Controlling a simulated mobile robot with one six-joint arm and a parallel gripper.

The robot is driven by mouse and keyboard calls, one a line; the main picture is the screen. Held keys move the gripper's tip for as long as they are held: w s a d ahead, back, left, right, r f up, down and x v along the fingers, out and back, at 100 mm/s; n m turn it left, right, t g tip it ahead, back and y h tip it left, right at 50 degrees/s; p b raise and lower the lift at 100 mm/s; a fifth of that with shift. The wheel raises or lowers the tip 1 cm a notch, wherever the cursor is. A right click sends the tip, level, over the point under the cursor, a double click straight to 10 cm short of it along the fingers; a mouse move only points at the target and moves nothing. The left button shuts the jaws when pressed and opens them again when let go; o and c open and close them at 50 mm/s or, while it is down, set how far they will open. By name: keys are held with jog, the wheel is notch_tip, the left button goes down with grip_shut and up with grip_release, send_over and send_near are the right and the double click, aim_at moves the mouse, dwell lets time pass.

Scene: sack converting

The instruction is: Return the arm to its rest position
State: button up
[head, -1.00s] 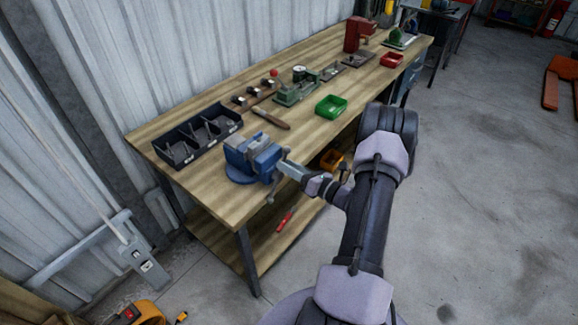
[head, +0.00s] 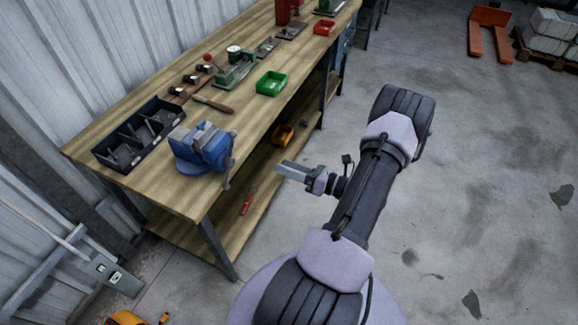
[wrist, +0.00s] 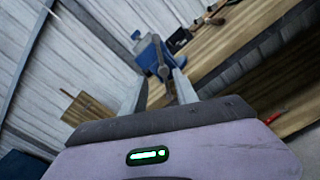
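My arm reaches forward from the lower middle of the head view and bends back toward the workbench. My gripper (head: 290,171) is just off the bench's front edge, to the right of the blue vise (head: 204,150), and touches nothing that I can see. In the wrist view my gripper (wrist: 160,80) shows two pale fingers standing apart with nothing held between them. The blue vise (wrist: 153,54) appears beyond the fingertips, tilted in the picture.
The wooden workbench (head: 150,95) carries a black divided bin (head: 108,162), a green tray (head: 271,82) and a red tray (head: 324,28). Its lower shelf holds an orange item (head: 283,135) and a red tool (head: 246,205). The concrete floor at right is clear near me; a pallet jack (head: 490,25) stands far back.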

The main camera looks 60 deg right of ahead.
jog(key=shift+s, duration=0.35)
jog(key=w+a+r+n+g+y+b, duration=0.2)
jog(key=w+a+r+n+g+y, duration=0.5)
jog(key=a+n, duration=0.45)
jog(key=w+a+r+n+g+y+b, duration=0.1)
jog(key=a+r+n+g, duration=0.2)
jog(key=a+n, duration=0.35)
jog(key=w+a+r+n+g+b, duration=0.1)
jog(key=a+r+n+g, duration=0.2)
jog(key=a, duration=0.6)
jog(key=s+a+r+n+h+b, duration=0.3)
jog(key=s+a+r+n+h, duration=0.2)
jog(key=a+n, duration=0.8)
jog(key=s+n+h, duration=0.2)
jog(key=s+n, duration=0.1)
jog(key=s, duration=0.1)
jog(key=shift+r+t+b, duration=0.15)
jog(key=shift+t+b, duration=0.2)
jog(key=shift+t, duration=0.05)
